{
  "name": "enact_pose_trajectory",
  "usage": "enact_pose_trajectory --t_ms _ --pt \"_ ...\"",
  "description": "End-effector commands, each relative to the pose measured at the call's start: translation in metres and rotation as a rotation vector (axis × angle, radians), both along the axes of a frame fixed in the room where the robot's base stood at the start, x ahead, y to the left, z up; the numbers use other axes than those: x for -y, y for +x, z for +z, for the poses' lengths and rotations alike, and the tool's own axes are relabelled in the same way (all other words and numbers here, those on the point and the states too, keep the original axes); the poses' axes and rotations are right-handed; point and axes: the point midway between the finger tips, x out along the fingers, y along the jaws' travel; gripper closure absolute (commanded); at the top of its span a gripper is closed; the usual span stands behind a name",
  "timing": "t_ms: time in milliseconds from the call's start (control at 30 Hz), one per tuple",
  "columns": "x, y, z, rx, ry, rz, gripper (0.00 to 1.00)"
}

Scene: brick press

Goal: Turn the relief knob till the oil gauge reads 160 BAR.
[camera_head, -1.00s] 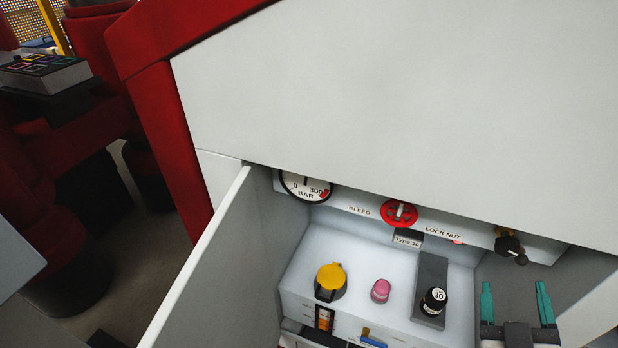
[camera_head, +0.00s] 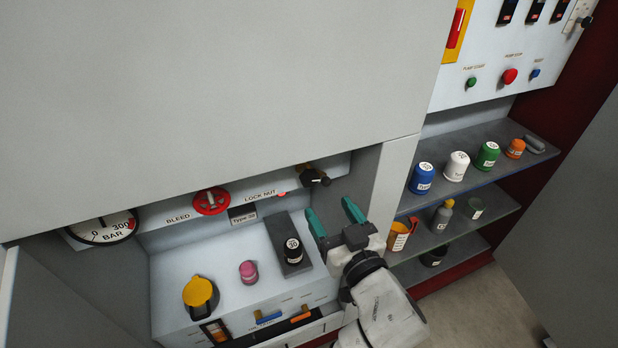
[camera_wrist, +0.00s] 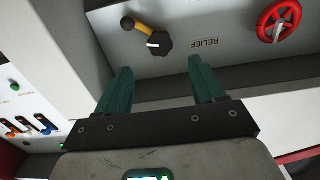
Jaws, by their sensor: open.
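The relief knob (camera_head: 312,175) is black and sits at the right end of the recess's top panel. In the wrist view the knob (camera_wrist: 158,44) has a white pointer mark and sits left of the RELIEF label. A yellow lever (camera_wrist: 143,28) with a dark end meets it. The oil gauge (camera_head: 103,229) is a white dial marked 0, 300 and BAR with a red zone. Its top is cut off by the casing, and I cannot read its value. My gripper (camera_head: 333,214) is open and empty, its teal fingers pointing toward the knob but apart from it.
A red bleed wheel (camera_head: 211,201) is left of the knob. Below are a yellow-capped filler (camera_head: 200,295), a pink-capped item (camera_head: 249,272) and a black bottle (camera_head: 293,251). The recess's right wall (camera_head: 392,180) is close to my gripper. Shelves (camera_head: 462,213) with bottles stand to the right.

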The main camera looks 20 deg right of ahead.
Motion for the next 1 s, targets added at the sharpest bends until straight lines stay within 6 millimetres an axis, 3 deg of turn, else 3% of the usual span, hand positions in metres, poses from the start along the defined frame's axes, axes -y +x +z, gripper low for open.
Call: enact_pose_trajectory --t_ms 600,1000 --pt "0.000 0.094 0.002 0.001 0.000 0.000 0.31" --pt "0.000 0.105 0.000 0.000 -0.002 0.000 0.31"
